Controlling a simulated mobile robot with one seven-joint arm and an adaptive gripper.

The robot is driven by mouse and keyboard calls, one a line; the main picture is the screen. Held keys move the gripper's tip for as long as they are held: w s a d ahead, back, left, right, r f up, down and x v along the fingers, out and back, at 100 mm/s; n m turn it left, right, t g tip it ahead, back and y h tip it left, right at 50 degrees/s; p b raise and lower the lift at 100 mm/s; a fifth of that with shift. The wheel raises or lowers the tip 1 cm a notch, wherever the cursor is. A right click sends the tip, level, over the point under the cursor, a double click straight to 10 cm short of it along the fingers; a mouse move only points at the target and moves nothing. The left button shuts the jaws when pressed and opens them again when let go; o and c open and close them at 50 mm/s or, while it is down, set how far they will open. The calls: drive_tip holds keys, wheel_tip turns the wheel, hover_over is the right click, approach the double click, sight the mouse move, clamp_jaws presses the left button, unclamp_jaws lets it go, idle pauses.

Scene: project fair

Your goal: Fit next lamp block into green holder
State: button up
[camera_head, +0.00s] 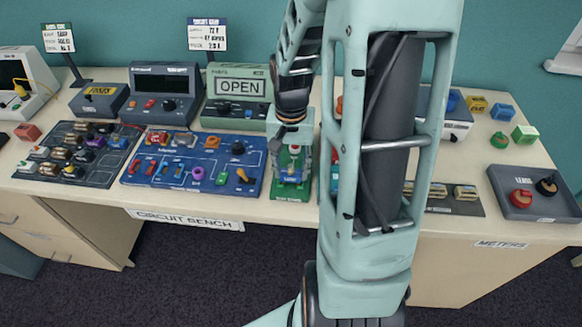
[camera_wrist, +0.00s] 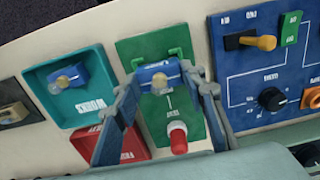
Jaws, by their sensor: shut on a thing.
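The green holder board (camera_head: 290,185) stands on the bench right of the blue circuit board. In the wrist view its bare green surface (camera_wrist: 150,45) shows, with a raised green bracket. My gripper (camera_wrist: 160,78) is shut on a blue lamp block (camera_wrist: 153,73) with a small clear bulb. The block is at the bracket; I cannot tell whether it is seated or just above. In the head view my gripper (camera_head: 291,155) points down over the board. A red-capped part (camera_wrist: 178,138) stands on the same board. Another blue lamp block (camera_wrist: 70,78) lies in the teal tray.
The teal tray (camera_wrist: 95,103) and a red tray (camera_wrist: 83,143) are close beside the green board. The blue circuit board (camera_head: 190,160) is on its other side. A grey meter box (camera_head: 165,90) and the OPEN sign box (camera_head: 238,90) stand behind. My arm hides part of the bench.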

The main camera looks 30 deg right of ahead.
drive_tip(key=shift+f+b, duration=0.45)
drive_tip(key=shift+f, duration=0.15)
idle(0.3)
drive_tip(key=o, duration=1.7)
drive_tip(key=shift+r+p, duration=3.1)
drive_tip(key=shift+r, duration=1)
